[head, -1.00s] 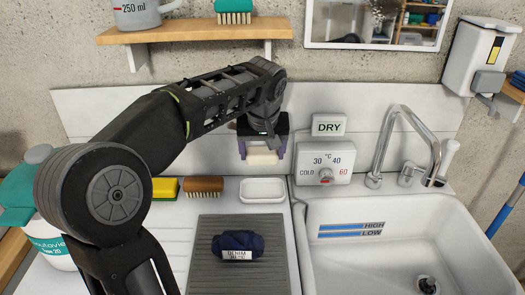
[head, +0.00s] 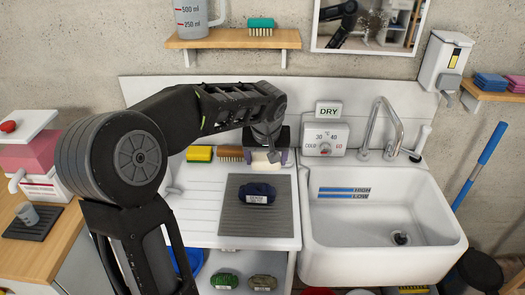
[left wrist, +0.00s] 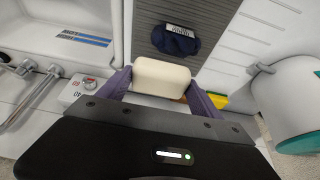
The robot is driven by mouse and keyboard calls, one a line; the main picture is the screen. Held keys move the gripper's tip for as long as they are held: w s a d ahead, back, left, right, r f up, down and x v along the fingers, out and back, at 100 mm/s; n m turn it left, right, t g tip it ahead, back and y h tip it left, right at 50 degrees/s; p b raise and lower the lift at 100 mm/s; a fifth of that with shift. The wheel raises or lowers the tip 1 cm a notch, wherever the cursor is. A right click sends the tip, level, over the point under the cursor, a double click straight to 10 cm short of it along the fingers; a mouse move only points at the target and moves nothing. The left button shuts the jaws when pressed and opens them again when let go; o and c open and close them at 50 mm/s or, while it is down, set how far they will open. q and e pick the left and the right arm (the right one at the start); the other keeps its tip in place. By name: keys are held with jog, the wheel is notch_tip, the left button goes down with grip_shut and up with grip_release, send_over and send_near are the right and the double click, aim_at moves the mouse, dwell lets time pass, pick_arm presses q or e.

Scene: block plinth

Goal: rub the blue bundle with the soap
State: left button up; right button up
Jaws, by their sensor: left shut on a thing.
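The blue bundle (head: 257,192), dark navy with a white label, lies on the grey ribbed mat (head: 232,220) left of the sink. It also shows in the left wrist view (left wrist: 176,40). My left gripper (head: 267,158) is shut on the cream bar of soap (left wrist: 160,77), with a purple finger on each side of it. The soap is held above the back of the counter, behind the bundle and apart from it. My right gripper is not in view.
A yellow sponge (head: 199,154) and a wooden brush (head: 230,154) lie along the back of the counter. The white sink (head: 370,215) with its tap (head: 384,128) is on the right. The temperature box (head: 325,140) with a DRY sign stands behind. A shelf (head: 232,41) hangs above.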

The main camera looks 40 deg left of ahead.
pick_arm(q)
jog(key=shift+w+f, duration=0.15)
jog(key=shift+w+a, duration=0.1)
jog(key=shift+w, duration=0.15)
jog(key=shift+s, duration=0.1)
